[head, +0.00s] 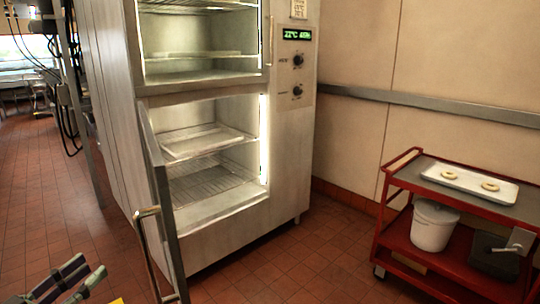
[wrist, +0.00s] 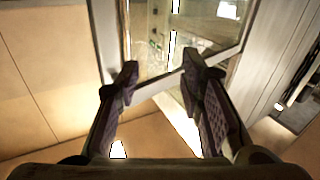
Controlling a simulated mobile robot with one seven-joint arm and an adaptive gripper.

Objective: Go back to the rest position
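My gripper (head: 76,283) is low at the left of the head view, left of the open cabinet door and apart from it. In the wrist view my gripper (wrist: 160,82) has its two dark fingers spread, with nothing between them. Beyond the fingertips the wrist view shows a glass pane in a pale frame (wrist: 168,84). The tall metal cabinet (head: 215,85) stands in the middle of the head view. Its lower door (head: 161,190) is swung open toward me, with a brass-coloured handle (head: 147,212).
A tray (head: 205,141) sits inside the lower compartment above a wire rack (head: 205,187). A red cart (head: 440,262) at the right bears a white tray (head: 463,187) with two ring doughnuts (head: 490,186), a white bucket (head: 433,226) below. Tiled floor (head: 45,205) is clear at left.

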